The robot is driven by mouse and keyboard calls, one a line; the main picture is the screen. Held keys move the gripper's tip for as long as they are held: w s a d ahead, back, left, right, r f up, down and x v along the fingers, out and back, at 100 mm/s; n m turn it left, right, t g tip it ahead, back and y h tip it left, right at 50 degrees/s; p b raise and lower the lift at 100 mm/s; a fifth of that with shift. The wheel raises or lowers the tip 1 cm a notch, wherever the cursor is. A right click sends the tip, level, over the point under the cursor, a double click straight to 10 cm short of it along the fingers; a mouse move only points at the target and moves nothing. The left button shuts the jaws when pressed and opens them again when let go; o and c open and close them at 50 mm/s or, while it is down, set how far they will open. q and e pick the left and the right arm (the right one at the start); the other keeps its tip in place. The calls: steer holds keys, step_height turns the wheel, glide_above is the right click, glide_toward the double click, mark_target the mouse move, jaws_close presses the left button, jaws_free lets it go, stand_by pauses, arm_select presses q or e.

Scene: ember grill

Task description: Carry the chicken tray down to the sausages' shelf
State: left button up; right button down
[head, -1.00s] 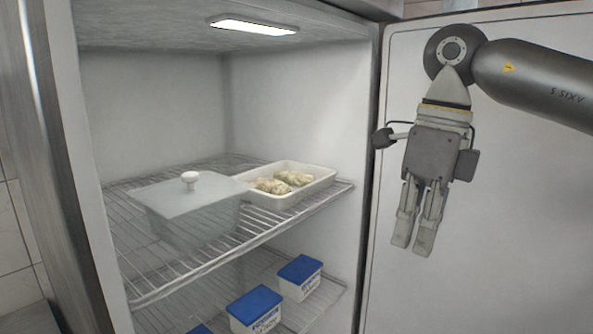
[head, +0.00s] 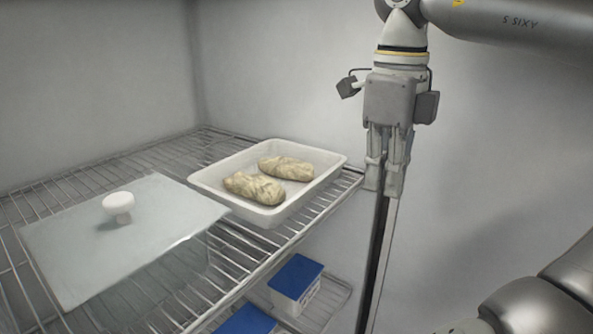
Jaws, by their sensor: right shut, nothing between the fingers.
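The white chicken tray (head: 318,191) stands on the upper wire shelf (head: 160,158) of the open fridge, with two pale pieces of chicken (head: 255,188) in it. My right gripper (head: 385,190) hangs fingers down to the right of the tray, apart from it in the picture, in front of the fridge's door-side edge. Its fingers are together and hold nothing. My left gripper is not in view. No sausages can be made out on any shelf.
A clear box with a white-knobbed lid (head: 70,240) stands left of the tray on the same shelf. On a lower shelf are blue-lidded tubs (head: 297,277). The open door (head: 500,150) is at the right. Bare wire shows behind the tray.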

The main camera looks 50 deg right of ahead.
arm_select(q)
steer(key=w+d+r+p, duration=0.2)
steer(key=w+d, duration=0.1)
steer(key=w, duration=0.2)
arm_select(e)
steer(key=w, duration=0.6)
steer(key=p, duration=0.3)
glide_above(292, 192)
steer(key=shift+s+r, duration=0.1)
steer(key=shift+s, duration=0.15)
steer(key=f, duration=0.3)
steer(key=f+p, duration=0.1)
steer(key=f, duration=0.1)
steer(key=shift+w+f, duration=0.15)
steer(key=shift+w, duration=0.1)
steer(key=shift+s+p, duration=0.25)
steer(key=shift+p, duration=0.05)
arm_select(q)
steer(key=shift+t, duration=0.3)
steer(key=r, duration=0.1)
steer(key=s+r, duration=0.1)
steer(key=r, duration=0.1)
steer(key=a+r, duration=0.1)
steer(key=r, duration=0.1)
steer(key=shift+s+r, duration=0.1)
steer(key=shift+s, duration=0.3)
arm_select(e)
steer(key=shift+s, duration=0.3)
steer(key=shift+w+d, duration=0.1)
